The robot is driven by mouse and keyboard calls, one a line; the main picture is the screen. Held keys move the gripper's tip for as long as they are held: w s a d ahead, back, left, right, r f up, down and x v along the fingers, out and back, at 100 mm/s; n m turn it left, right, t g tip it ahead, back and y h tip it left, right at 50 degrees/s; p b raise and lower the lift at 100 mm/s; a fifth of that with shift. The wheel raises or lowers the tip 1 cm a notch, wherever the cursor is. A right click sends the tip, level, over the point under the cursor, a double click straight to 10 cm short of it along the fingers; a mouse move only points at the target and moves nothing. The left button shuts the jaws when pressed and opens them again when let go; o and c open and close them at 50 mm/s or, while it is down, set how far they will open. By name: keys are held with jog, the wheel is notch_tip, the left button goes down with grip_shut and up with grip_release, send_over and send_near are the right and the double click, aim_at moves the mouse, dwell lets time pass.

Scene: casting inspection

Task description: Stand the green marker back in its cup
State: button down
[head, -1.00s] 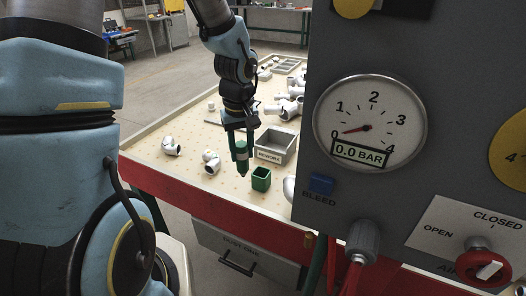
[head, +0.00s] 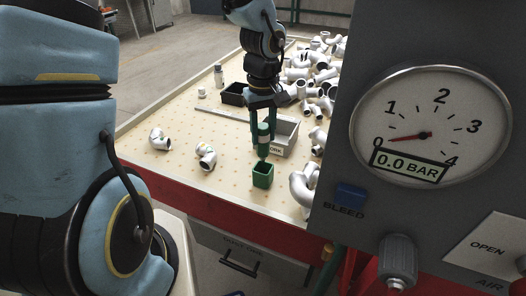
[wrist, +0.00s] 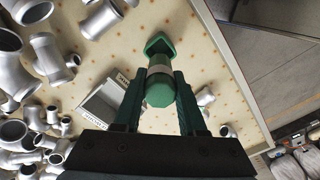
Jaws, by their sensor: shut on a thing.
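The green marker (head: 263,150) has a light band around its middle and is held upright, tip down. My gripper (head: 263,135) is shut on it, with one dark green finger on each side. The square green cup (head: 263,175) stands on the table just below the marker, its opening facing up. In the wrist view my gripper (wrist: 160,95) holds the marker (wrist: 160,88) end-on, and the cup (wrist: 160,43) shows past its far end. The marker's tip appears above or at the cup's rim; I cannot tell whether it is inside.
A grey rework bin (head: 284,138) stands right behind the marker. Two pipe elbows (head: 205,156) lie to the left, and many silvery castings (head: 305,185) lie to the right. The grey gauge panel (head: 425,220) blocks the right side.

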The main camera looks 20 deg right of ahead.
aim_at(266, 127)
notch_tip(266, 127, down, 7)
jog(key=shift+f+p, duration=0.1)
jog(key=shift+p, duration=0.25)
jog(key=shift+f+b, duration=0.35)
jog(key=shift+f, duration=0.05)
jog(key=shift+c, duration=2.4)
grip_release()
jog(key=shift+r, duration=0.1)
jog(key=shift+p, duration=0.3)
jog(key=r, duration=0.3)
jog(key=r+b, duration=0.1)
jog(key=r, duration=0.7)
jog(key=shift+s+d+b, duration=0.25)
jog(key=shift+b, duration=0.15)
jog(key=w+a+r+m+t, duration=0.1)
jog(key=a+r, duration=0.1)
jog(key=a, duration=2.3)
jog(key=shift+w+a+r+m+t, duration=0.15)
jog(key=shift+w+a+m+t, duration=0.15)
jog(key=shift+w+a, duration=0.1)
